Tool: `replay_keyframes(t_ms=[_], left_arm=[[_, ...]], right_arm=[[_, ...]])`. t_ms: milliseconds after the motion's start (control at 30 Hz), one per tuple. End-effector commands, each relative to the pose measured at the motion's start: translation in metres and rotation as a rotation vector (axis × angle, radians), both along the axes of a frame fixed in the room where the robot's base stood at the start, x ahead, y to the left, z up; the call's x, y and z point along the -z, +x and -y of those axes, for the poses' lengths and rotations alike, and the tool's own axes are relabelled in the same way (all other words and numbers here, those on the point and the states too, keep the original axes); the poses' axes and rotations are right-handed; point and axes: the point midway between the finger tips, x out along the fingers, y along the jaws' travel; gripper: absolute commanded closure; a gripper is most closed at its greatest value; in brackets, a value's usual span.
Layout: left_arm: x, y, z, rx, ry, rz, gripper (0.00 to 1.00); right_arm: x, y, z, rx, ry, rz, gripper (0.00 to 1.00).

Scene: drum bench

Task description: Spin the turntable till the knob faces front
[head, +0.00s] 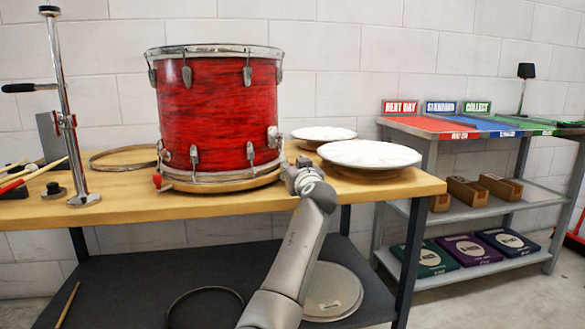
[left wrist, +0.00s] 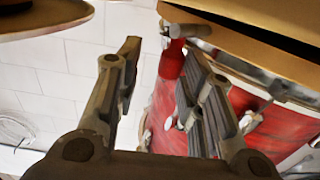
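A red drum (head: 218,115) with chrome rims stands upright on a round wooden turntable (head: 225,184). A chrome fitting that may be the knob (head: 272,137) faces right and somewhat forward. A red peg (head: 157,182) on a short metal rod sticks out at the turntable's front left. My left gripper (head: 289,168) is at the turntable's right edge, its fingers mostly hidden. In the left wrist view its fingers (left wrist: 160,48) are apart, with a red peg (left wrist: 172,58) between the tips, close to the right finger. I cannot tell whether they touch. My right gripper is out of view.
Two white round discs (head: 369,154) lie right of the drum, near my left gripper. A metal stand (head: 70,130), sticks and a hoop (head: 122,158) are at the left. A lower shelf (head: 120,285) runs beneath the bench. A grey rack (head: 470,210) with boxes stands at the right.

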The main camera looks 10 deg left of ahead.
Motion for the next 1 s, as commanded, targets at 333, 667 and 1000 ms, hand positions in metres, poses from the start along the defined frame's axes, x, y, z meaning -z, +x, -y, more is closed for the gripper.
replay_keyframes(t_ms=[333, 667, 1000], left_arm=[[-0.004, 0.000, -0.003, -0.006, 0.001, 0.002, 0.61], [-0.062, 0.000, -0.002, -0.003, 0.000, 0.004, 0.61], [-0.098, 0.000, 0.000, -0.002, 0.000, -0.001, 0.61]], right_arm=[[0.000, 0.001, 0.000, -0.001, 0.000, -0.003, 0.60], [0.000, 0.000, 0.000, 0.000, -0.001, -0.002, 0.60], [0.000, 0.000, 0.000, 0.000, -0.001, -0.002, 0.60]])
